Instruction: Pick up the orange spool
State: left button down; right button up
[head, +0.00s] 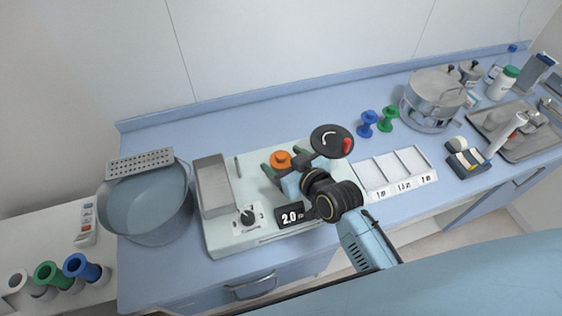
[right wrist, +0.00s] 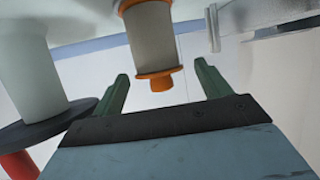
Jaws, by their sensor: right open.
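The orange spool (head: 280,158) shows its orange top above the pale machine (head: 228,236); my gripper hides its lower part in the head view. In the right wrist view the spool (right wrist: 153,38) has a grey-beige barrel between orange end flanges and an orange hub. My right gripper (head: 286,164) is open, with one green finger to each side of the spool's top. In the right wrist view its fingertips (right wrist: 161,72) are apart, with the spool's hub end between them and clear space on both sides. My left gripper is not in view.
A black handwheel (head: 332,141) with a red knob is right beside my right gripper. A blue spool (head: 367,123) and a green spool (head: 388,118) stand behind a white divided tray (head: 433,172). A clear basin (head: 146,212) is at left.

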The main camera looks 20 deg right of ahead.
jog(key=shift+x, duration=1)
jog(key=c, duration=1)
jog(key=shift+c, duration=0.2)
